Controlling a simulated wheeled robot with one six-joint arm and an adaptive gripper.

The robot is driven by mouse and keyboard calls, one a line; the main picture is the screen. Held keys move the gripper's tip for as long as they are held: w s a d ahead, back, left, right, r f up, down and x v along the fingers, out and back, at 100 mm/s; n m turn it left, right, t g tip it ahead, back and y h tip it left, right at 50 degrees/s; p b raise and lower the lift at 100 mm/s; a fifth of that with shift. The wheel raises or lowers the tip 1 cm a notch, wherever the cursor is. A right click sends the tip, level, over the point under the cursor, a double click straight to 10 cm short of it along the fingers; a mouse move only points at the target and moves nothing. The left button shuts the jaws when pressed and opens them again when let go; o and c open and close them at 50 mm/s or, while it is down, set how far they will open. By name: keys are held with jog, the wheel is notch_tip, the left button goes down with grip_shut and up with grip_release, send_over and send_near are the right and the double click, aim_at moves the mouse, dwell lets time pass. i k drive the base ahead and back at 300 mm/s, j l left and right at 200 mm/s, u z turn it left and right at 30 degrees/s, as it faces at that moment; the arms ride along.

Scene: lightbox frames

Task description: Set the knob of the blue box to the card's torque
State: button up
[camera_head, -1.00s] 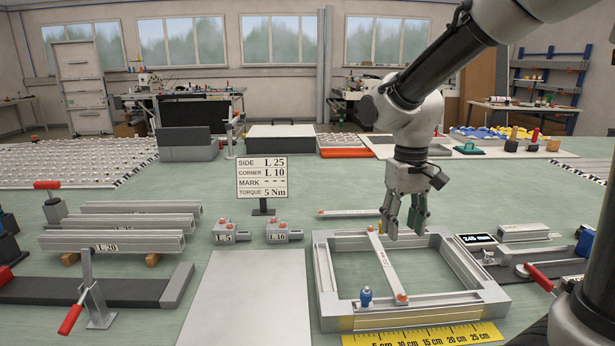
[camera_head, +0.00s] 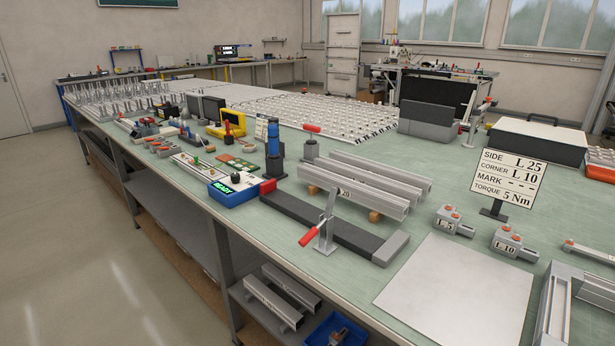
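The card (camera_head: 508,178) stands on a dark foot on the bench at the right. It reads SIDE L 25, CORNER L 10, MARK - -, TORQUE 5 Nm. The blue box (camera_head: 229,198) sits near the bench's front edge, left of the middle, with a lit display reading READY (camera_head: 231,183). A knob on it is too small to make out, and so is any setting. A blue upright tool (camera_head: 273,143) stands in a dark holder just behind the box. My gripper is not in this view.
Right of the box lies a dark bar (camera_head: 325,218) with a red-handled clamp (camera_head: 321,230). Grey profiles (camera_head: 355,187) rest behind it. Small corner blocks (camera_head: 450,218) and a bare grey plate (camera_head: 455,290) lie at the right. Open floor (camera_head: 70,240) runs along the bench's left front.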

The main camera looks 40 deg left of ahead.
aim_at(236, 178)
jog(key=k+u, duration=0.1)
jog(key=u, duration=1.15)
jog(key=i+l+u, duration=0.1)
jog(key=u, duration=0.7)
